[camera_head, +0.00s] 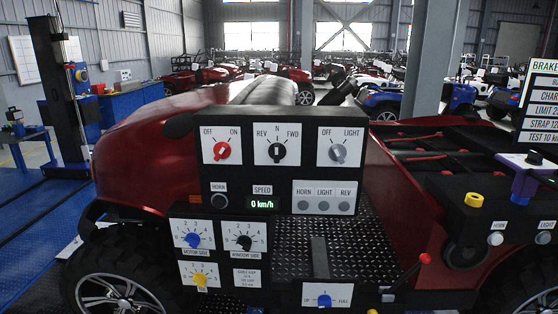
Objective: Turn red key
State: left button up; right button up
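The red key (222,150) is a small red rotary knob on a white plate marked OFF and ON, at the top left of the black control panel (262,187). I cannot tell for sure which mark it points to. Beside it are a black REV-N-FWD knob (277,151) and a grey OFF-LIGHT knob (338,152). The speed display (262,204) below reads 0 km/h. Neither of my grippers shows, and nothing covers the red key.
The panel is mounted on a dark red vehicle (140,150). Lower plates carry a blue knob (193,240), a black knob (243,242) and a yellow knob (200,280). A red-tipped lever (425,258) stands at the lower right. The space before the panel looks clear.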

aim_at(222, 150)
jog(key=l+z, duration=0.7)
